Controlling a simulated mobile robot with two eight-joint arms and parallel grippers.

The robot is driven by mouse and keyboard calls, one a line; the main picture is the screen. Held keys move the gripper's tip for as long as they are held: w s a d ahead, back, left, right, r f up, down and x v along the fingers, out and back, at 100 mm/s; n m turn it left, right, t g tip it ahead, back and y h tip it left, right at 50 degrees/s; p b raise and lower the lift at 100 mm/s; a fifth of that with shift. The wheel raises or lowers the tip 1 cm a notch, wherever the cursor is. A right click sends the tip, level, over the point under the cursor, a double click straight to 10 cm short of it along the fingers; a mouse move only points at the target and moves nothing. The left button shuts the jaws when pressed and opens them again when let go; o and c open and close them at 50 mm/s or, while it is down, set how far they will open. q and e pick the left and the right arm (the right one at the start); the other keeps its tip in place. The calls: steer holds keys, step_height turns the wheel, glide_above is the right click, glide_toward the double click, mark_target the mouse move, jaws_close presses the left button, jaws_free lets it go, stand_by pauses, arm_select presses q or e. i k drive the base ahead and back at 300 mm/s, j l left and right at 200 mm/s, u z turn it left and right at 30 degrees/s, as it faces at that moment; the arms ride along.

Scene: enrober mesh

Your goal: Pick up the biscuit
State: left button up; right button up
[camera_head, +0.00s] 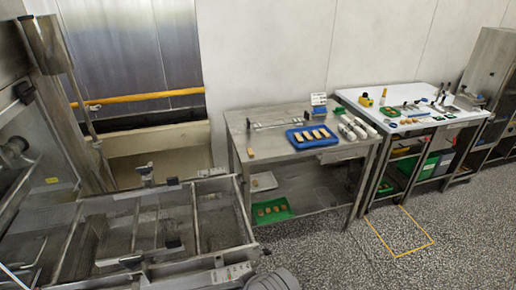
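A single small tan biscuit-like piece (250,153) lies by itself near the left front edge of the steel table (275,160). Several more tan biscuits (312,135) lie in a row in a blue tray (292,142) on the same table. Several brownish pieces lie in a green tray (284,213) on the table's lower shelf. The frame does not show which biscuit is meant. Neither of my grippers can be made out in this view.
A steel machine with an open mesh bed (210,222) fills the left foreground. A white-topped table (420,112) with tools and small items stands at the right. A yellow rectangle (405,256) marks the speckled floor, which is clear at the lower right.

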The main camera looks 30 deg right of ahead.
mark_target(250, 153)
steer(key=i+l, duration=0.1)
steer(key=l, duration=0.35)
steer(key=i+l, duration=0.1)
steer(key=l, duration=0.3)
steer(key=i+l, duration=0.1)
steer(key=l, duration=0.35)
steer(key=i+l, duration=0.15)
steer(key=l, duration=0.3)
steer(key=i+l, duration=0.1)
steer(key=l, duration=0.3)
steer(key=i+l, duration=0.25)
steer(key=l, duration=0.15)
steer(key=i+l, duration=0.2)
steer(key=l, duration=0.2)
steer(key=i, duration=0.25)
